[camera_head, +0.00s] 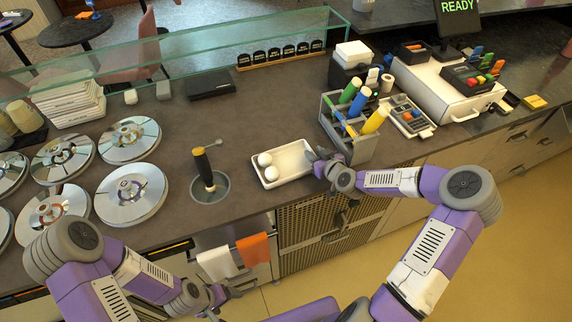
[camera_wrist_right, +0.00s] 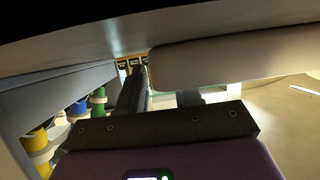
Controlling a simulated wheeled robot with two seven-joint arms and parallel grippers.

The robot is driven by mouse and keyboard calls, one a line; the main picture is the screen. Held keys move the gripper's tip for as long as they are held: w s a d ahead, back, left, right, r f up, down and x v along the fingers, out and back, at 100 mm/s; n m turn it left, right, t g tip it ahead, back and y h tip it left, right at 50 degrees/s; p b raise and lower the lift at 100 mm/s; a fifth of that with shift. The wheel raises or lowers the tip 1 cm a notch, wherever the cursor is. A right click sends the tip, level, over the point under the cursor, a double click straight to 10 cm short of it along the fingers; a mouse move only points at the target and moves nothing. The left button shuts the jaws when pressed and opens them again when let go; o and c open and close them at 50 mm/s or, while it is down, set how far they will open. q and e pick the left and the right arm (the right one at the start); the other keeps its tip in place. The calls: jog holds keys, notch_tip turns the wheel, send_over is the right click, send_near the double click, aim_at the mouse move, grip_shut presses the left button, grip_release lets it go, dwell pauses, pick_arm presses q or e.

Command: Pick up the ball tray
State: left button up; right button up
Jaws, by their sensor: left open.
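The ball tray (camera_head: 296,174) is a shallow white rectangular tray on the dark counter, with two white balls (camera_head: 267,166) at its left end. My right gripper (camera_head: 318,160) is at the tray's right end. In the right wrist view, its fingers (camera_wrist_right: 160,92) stand apart, and the pale tray side (camera_wrist_right: 235,55) covers the tip of one finger and lies close beside the other. I cannot tell whether they clamp the tray. My left gripper (camera_head: 234,287) is open and empty, low in front of the counter, away from the tray.
A scoop with a black and yellow handle (camera_head: 203,168) stands in a round well left of the tray. A grey rack (camera_head: 357,150) with colourful bottles is close behind the right gripper. Round metal lids (camera_head: 131,193) fill the left. White and orange towels (camera_head: 253,249) hang at the counter front.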

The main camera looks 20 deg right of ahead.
jog(key=shift+w+f, duration=0.1)
jog(key=shift+w, duration=0.15)
jog(key=shift+c, duration=0.5)
grip_shut()
